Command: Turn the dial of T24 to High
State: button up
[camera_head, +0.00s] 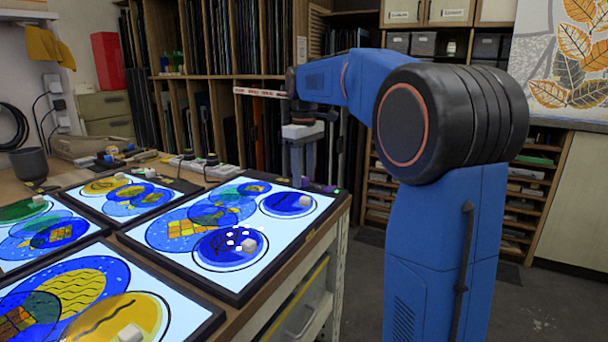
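A small dark part with a green light (331,189) sits on that panel's frame at this corner, just right of my gripper. I cannot read a T24 label or a High mark anywhere. I cannot make out a dial for certain; my gripper may cover part of that corner.
Several lit panels with blue and yellow painted glass, such as the near right panel (150,262), cover the wooden bench. Small pale blocks (249,245) lie on the glass. Small devices (212,165) stand behind. Glass racks (207,35) fill the back; floor (365,290) is clear right of the bench.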

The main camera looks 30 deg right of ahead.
aim_at(304, 178)
notch_tip(304, 178, up, 17)
jog(key=shift+r, duration=0.2)
dwell(0.5)
dwell(0.4)
